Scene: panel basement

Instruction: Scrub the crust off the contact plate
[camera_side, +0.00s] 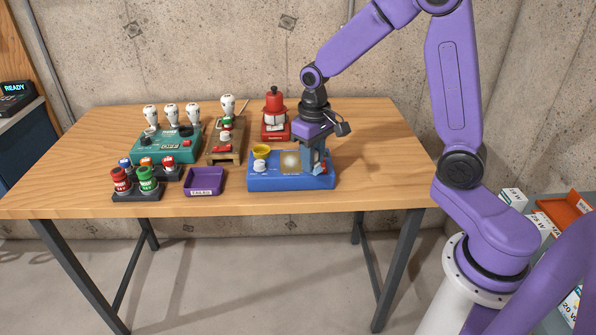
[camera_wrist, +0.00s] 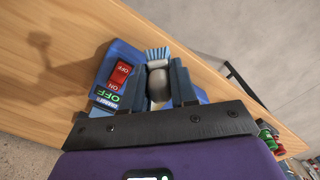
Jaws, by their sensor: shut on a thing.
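The blue box (camera_side: 262,183) stands on the wooden table, with a tan, crusted-looking contact plate (camera_side: 291,160) on its top. My gripper (camera_side: 318,166) is over the right end of the box, just right of the plate. In the wrist view my gripper (camera_wrist: 159,78) is shut on a brush (camera_wrist: 157,54) with a pale grey body and light blue bristles. The bristles stick out beyond the fingertips. The box also shows in the wrist view, with a red rocker switch (camera_wrist: 120,74) and a green OFF display beside the fingers. The plate is not visible there. I cannot tell whether the bristles touch anything.
A yellow cup (camera_side: 261,151) and a white knob (camera_side: 260,165) are on the box's left part. A purple tray (camera_side: 205,181), a teal unit (camera_side: 165,146) and a red lantern-like device (camera_side: 275,117) stand nearby. The table's right end is clear.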

